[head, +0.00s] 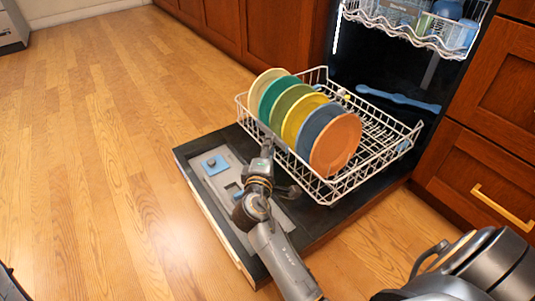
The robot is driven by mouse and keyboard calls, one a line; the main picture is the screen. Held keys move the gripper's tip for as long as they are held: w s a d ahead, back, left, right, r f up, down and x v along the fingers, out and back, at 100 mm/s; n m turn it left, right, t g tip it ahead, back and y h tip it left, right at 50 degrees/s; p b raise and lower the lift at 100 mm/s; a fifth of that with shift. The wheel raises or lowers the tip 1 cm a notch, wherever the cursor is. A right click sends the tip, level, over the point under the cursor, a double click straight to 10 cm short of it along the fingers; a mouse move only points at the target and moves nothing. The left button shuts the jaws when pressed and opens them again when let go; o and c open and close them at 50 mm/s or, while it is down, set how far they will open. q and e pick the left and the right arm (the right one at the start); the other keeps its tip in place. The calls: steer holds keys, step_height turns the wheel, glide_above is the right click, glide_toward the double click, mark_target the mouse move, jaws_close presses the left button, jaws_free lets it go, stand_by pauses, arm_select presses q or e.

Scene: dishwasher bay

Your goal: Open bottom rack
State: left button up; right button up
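The bottom rack (328,188) is a white wire basket standing out over the lowered dishwasher door (310,222). It holds a row of upright coloured plates (336,146), from cream and green to yellow, blue and orange.
The upper rack (421,36) with dishes sits inside the dishwasher above. A blue spray arm (398,98) shows behind the bottom rack. Wooden cabinets with a drawer handle (503,206) stand at right. The wooden floor (100,150) at left is clear.

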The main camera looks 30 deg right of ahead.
steer(key=shift+v, duration=1.25)
steer(key=shift+f, duration=0.15)
